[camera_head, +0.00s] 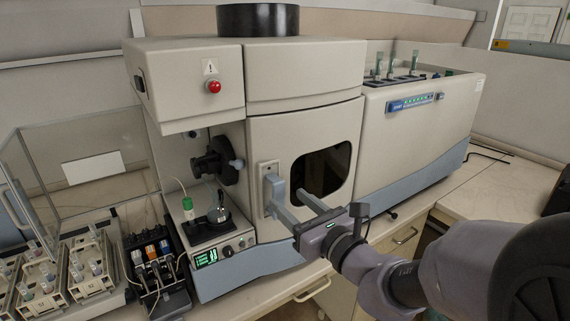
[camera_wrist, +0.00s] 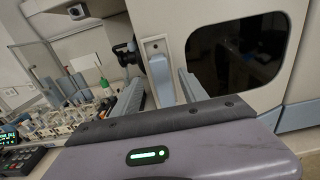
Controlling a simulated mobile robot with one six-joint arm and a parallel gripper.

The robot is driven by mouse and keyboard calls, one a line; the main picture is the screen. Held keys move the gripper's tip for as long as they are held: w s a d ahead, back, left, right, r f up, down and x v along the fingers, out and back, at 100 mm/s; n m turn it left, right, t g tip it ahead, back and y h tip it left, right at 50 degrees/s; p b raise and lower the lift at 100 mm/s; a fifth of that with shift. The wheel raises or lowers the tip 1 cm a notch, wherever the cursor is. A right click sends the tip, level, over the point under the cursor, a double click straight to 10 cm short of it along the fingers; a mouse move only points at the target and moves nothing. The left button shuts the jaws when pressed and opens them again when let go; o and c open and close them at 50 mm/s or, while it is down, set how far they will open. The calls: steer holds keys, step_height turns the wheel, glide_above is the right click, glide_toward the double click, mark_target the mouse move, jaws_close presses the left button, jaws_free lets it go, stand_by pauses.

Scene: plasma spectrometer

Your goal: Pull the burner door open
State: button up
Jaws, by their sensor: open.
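The burner door (camera_head: 270,150) is a beige panel with a dark window (camera_head: 322,171) in the middle of the spectrometer. It looks shut. Its grey-blue handle (camera_head: 272,192) stands upright on a plate at the door's left side. The handle also shows in the wrist view (camera_wrist: 160,76), with the dark window (camera_wrist: 238,52) to its right. My gripper (camera_head: 292,206) is in front of the door, its fingers open and pointing at the handle. In the wrist view my fingers (camera_wrist: 160,88) lie one on each side of the handle's lower part. I cannot tell whether they touch it.
A sample stage with a green display (camera_head: 206,258) is left of the door. A pump with coloured parts (camera_head: 155,260) and vial racks (camera_head: 93,265) stand further left. A second blue-trimmed unit (camera_head: 420,120) adjoins on the right. Free counter (camera_head: 490,190) lies at the far right.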

mark_target(280, 192)
steer(key=x, duration=0.5)
steer(key=shift+w+a+f, duration=0.1)
steer(key=shift+w+a, duration=0.05)
steer(key=shift+w, duration=0.15)
steer(key=shift+c, duration=0.4)
jaws_close()
stand_by(0.6)
